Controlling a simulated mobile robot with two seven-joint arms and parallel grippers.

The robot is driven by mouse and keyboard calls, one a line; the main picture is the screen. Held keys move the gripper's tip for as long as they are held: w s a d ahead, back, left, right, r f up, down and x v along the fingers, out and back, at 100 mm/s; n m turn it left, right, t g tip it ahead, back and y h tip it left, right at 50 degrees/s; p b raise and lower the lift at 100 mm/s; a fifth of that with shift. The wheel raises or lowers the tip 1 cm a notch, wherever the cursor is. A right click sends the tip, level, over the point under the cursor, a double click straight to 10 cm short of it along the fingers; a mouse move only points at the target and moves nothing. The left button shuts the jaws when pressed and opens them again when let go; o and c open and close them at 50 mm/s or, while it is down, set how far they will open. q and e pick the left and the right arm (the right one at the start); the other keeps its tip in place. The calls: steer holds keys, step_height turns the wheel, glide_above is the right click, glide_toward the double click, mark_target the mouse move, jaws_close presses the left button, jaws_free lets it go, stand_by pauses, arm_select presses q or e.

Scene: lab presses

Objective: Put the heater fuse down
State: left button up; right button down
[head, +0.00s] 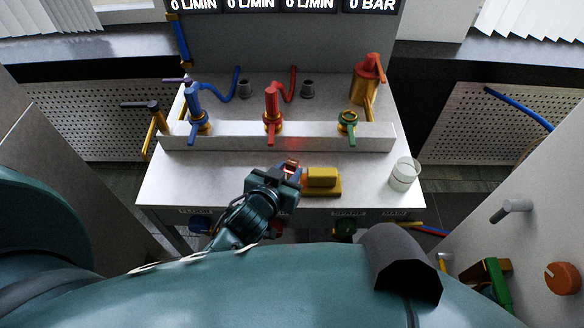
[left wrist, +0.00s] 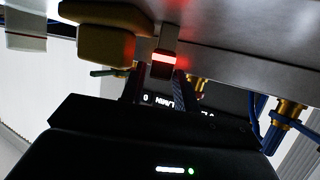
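My left gripper (head: 289,178) is low over the front middle of the white bench (head: 190,178), just left of a yellow block (head: 322,178). It appears shut on the heater fuse, a small piece with a glowing red and white band (left wrist: 163,57) in the left wrist view. In the head view the fuse shows only as a reddish bit (head: 291,167) at the fingertips, mostly hidden by the gripper. The yellow block also shows beside the fuse in the left wrist view (left wrist: 105,42). I cannot tell whether the fuse touches the bench. My right gripper is not in view.
A white rail with blue (head: 196,105), red (head: 271,105) and green (head: 348,122) valves crosses the bench behind the gripper. A glass beaker (head: 404,175) stands at the right front. A red and yellow fitting (head: 367,80) stands at the back right. The bench's left front is clear.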

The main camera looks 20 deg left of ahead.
mark_target(292, 164)
arm_select(q)
steer(key=x, duration=0.5)
steer(key=shift+w+r, duration=0.3)
steer(key=shift+r, duration=0.05)
jaws_close()
steer(key=shift+r, duration=0.1)
